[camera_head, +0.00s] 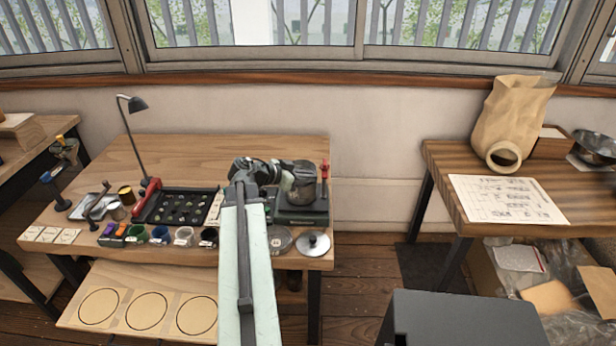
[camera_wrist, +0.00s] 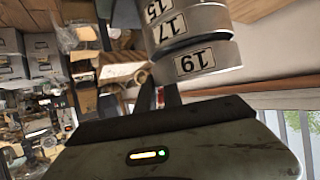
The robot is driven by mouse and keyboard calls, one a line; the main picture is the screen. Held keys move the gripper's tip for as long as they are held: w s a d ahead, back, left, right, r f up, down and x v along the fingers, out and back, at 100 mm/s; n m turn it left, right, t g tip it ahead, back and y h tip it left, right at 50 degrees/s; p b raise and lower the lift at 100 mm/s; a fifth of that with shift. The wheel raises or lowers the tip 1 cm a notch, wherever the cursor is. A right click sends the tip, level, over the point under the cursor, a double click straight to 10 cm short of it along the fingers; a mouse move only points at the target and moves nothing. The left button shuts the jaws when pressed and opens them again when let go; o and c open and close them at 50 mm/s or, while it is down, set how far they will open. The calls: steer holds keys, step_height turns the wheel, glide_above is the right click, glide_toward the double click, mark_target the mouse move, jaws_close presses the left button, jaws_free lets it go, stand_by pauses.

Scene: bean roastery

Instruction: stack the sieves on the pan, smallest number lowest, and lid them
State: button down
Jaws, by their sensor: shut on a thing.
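The sieves stand stacked at the table's right. In the upside-down wrist view the label 19 sieve (camera_wrist: 207,62) is nearest my gripper (camera_wrist: 172,95), beyond it the 17 sieve (camera_wrist: 190,22), then the 15 sieve (camera_wrist: 150,10), cut by the frame edge. So 19 is uppermost of these. My gripper (camera_head: 277,172) is shut on the 19 sieve at the stack's side; I cannot tell whether 19 is fully seated. The stack (camera_head: 302,190) is partly behind my arm. The pan is not discernible. A metal lid with a dark knob (camera_head: 313,243) lies at the table's front right corner.
A dark base (camera_head: 302,217) with a red-topped post (camera_head: 324,172) is at the stack. A round grey dish (camera_head: 281,239) lies left of the lid. Several small cups, a black tray (camera_head: 182,207) and a lamp (camera_head: 137,103) fill the left. The back of the table is clear.

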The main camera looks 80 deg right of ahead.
steer(key=shift+f+b, duration=0.45)
steer(key=shift+f, duration=0.05)
stand_by(0.4)
steer(key=c, duration=1.8)
jaws_free()
steer(key=shift+o, duration=0.2)
steer(key=p+v, duration=0.5)
steer(key=v, duration=0.6)
